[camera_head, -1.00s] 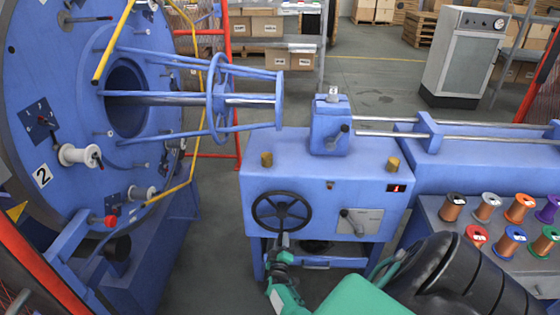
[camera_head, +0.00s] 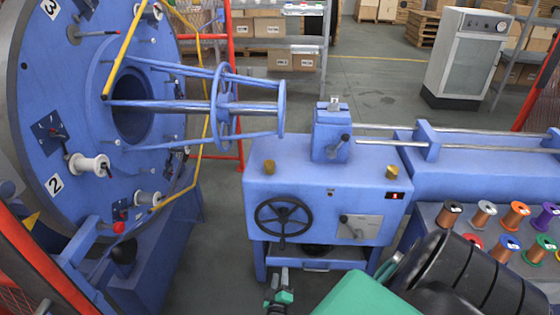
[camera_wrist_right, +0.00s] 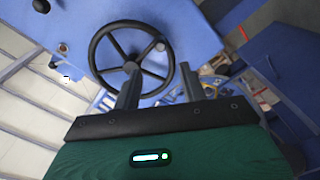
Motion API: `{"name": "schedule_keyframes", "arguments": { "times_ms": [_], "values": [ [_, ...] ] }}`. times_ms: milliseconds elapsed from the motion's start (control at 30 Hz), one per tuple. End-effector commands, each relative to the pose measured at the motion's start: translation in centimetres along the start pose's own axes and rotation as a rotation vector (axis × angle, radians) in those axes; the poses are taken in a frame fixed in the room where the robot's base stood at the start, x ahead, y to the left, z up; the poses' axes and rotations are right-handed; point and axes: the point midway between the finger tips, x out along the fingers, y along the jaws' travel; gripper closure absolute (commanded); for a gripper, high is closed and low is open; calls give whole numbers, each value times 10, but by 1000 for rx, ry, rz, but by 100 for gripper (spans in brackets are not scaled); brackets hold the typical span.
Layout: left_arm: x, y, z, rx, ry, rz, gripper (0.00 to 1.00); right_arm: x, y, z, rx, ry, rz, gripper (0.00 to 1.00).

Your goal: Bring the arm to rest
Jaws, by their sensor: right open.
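My right gripper (camera_head: 279,275) is below the black handwheel (camera_head: 283,218) on the front of the blue machine cabinet (camera_head: 330,190). In the right wrist view its two fingers (camera_wrist_right: 160,85) stand apart with nothing between them, and the handwheel (camera_wrist_right: 132,55) is beyond them. The gripper looks apart from the wheel rim. My green and black right arm fills the lower right of the head view. My left gripper does not show.
The big blue strander disc (camera_head: 70,120) with spools stands at the left. A table (camera_head: 435,213) with several coloured wire spools is at the right, beside my arm. A red fence post (camera_head: 45,265) is at the lower left. Grey floor (camera_head: 225,265) shows between disc and cabinet.

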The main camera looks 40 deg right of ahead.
Motion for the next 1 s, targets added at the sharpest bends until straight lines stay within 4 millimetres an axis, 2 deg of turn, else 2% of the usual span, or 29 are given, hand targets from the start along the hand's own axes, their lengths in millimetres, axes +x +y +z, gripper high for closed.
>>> {"name": "schedule_keyframes", "arguments": {
  "times_ms": [533, 667, 767, 833, 900, 1000],
  "values": [
    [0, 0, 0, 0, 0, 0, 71, 0, -1, 0, 2, 2, -6, 57],
    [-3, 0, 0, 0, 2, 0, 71, -11, -16, 4, 35, 30, -107, 57],
    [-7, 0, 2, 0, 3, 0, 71, -36, -45, 16, 91, 57, -303, 57],
    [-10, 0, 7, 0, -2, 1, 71, -68, -71, 32, 130, 47, -489, 57],
    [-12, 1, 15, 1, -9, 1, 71, -110, -94, 57, 157, -1, -682, 57],
    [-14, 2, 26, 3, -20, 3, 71, -171, -114, 98, 163, -117, -909, 57]
  ]
}}
